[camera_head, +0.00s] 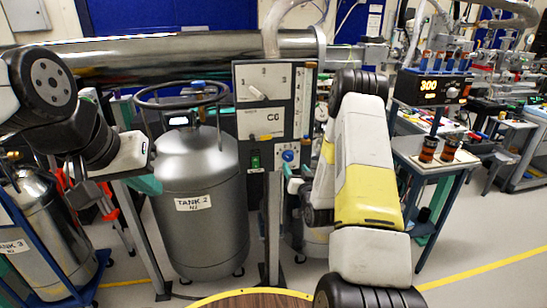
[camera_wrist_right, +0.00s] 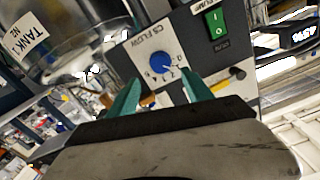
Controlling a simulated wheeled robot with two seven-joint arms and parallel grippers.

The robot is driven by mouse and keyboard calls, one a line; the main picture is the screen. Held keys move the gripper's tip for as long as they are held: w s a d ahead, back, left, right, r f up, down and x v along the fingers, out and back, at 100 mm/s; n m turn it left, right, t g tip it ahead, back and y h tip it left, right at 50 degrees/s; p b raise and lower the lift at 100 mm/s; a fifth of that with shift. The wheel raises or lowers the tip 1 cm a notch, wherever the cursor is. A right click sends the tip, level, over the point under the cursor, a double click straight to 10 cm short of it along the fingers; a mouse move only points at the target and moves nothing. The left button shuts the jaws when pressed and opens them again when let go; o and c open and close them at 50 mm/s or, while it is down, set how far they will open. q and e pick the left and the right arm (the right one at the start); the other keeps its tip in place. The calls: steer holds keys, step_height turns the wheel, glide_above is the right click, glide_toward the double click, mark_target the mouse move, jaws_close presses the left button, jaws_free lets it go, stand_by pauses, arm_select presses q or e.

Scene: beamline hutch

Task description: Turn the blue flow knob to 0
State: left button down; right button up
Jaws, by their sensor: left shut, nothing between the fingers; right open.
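The blue flow knob (camera_head: 289,155) sits on a white dial plate low on the dark control panel (camera_head: 246,91). In the right wrist view the knob (camera_wrist_right: 161,64) shows beneath a "CS FLOW" label, with small numbers around it. Its pointer is too small to read surely. My right gripper (camera_wrist_right: 162,92) is open, with its teal fingertips either side below the knob; they appear apart from it. In the head view my right forearm hides most of this gripper.
A green switch (camera_head: 254,160) sits left of the knob. The Tank 2 vessel (camera_head: 200,215) with a ring handle stands left of the panel, and Tank 3 (camera_head: 45,240) is further left. A table (camera_head: 415,157) with red-brown parts is at the right.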

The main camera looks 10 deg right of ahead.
mark_target(289, 158)
steer(key=w, duration=0.7)
steer(key=shift+w+a+f, duration=0.1)
steer(key=shift+w+a, duration=0.15)
steer(key=shift+w, duration=0.1)
jaws_close()
